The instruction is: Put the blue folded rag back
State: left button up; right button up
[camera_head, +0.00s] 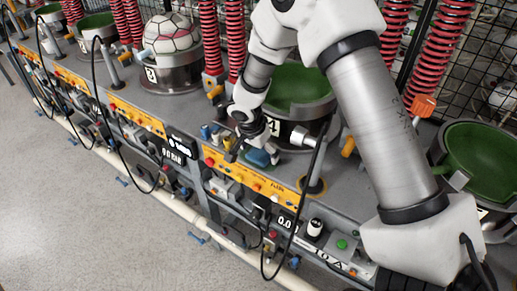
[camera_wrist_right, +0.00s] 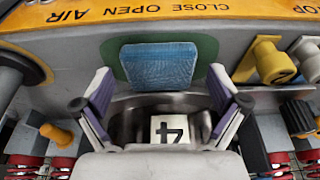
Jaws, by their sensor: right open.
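The blue folded rag (camera_wrist_right: 158,65) lies on a green patch on the grey bench, just beyond the fingertips in the right wrist view. In the head view the rag (camera_head: 258,158) shows small, near the yellow control strip and in front of the press marked 4. My right gripper (camera_wrist_right: 160,98) is open and empty, with a finger on each side of the rag's line and the rag ahead between them. In the head view my right gripper (camera_head: 250,135) hangs just above and beside the rag. My left gripper is not in view.
A press pot marked 4 (camera_head: 296,118) stands close to my right gripper. Yellow valve knobs (camera_wrist_right: 262,60) sit to the right of the rag in the wrist view. A pot with a ball (camera_head: 172,35) stands farther left. A black cable hangs in front of the bench.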

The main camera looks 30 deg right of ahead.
jog(key=shift+r+p, duration=0.35)
jog(key=shift+r, duration=0.05)
jog(key=b+v, duration=0.1)
jog(key=v, duration=1)
jog(key=shift+r+b, duration=0.25)
jog(key=shift+b, duration=0.05)
jog(key=shift+a, duration=0.1)
